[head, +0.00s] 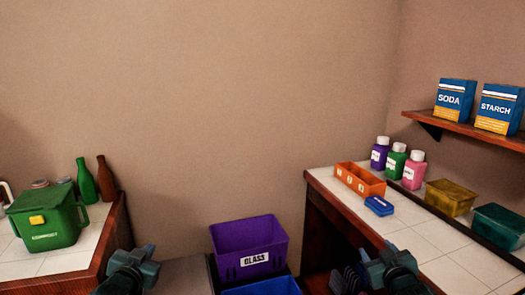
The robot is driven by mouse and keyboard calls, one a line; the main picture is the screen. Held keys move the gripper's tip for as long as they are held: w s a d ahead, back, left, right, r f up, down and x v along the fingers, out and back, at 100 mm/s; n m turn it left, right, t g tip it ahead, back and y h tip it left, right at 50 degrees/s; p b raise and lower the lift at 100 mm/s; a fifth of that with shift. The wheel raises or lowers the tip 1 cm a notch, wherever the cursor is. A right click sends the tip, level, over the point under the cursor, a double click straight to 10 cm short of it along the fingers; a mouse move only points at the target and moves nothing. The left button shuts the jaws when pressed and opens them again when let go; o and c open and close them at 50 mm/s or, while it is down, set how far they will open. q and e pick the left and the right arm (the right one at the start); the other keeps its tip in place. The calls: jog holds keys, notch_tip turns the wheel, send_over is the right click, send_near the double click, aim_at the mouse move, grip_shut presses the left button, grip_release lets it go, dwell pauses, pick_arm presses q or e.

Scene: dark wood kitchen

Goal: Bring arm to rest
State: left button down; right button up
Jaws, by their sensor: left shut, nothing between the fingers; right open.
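My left gripper (140,262) is at the bottom left, in front of the left counter's edge. It is shut with nothing in it. My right gripper (376,264) is at the bottom right, in front of the right counter's side. Its jaws are open and I see nothing held. Both arms come in from the bottom edge, and most of each arm is out of view.
A purple bin (250,238) labelled GLASS and a blue bin (262,288) stand between the grippers. The left counter holds a green compost bin (46,222) and bottles (86,180). The right counter holds an orange tray (361,182) and several containers. A shelf (460,126) is above.

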pick_arm(q)
jog(key=s+d+f+g+h, duration=0.1)
jog(key=s+d+f, duration=0.4)
jog(key=s, duration=0.6)
jog(key=s+d+f+g+h, duration=0.1)
jog(key=s+d+f, duration=0.4)
jog(key=s, duration=0.6)
jog(key=s+d+f+g+h, duration=0.1)
jog(key=s+d+f+g, duration=0.2)
jog(key=s, duration=0.8)
notch_tip(320, 180, down, 3)
jog(key=d, duration=0.2)
jog(key=shift+d+r+n+h, duration=0.15)
jog(key=shift+d+n+h, duration=0.15)
jog(key=shift+d, duration=0.05)
pick_arm(e)
jog(key=s+a+f+g+y, duration=0.1)
jog(key=s+a+f, duration=0.4)
jog(key=s, duration=0.6)
jog(key=s+a+f+g+y, duration=0.1)
jog(key=s+a+f, duration=0.4)
jog(key=s, duration=0.6)
jog(key=s+a+f+g+y, duration=0.1)
jog(key=s+a+f+g, duration=0.2)
jog(key=s, duration=0.8)
notch_tip(320, 180, down, 3)
jog(key=a, duration=0.2)
jog(key=shift+a+y, duration=0.3)
jog(key=shift+r, duration=0.1)
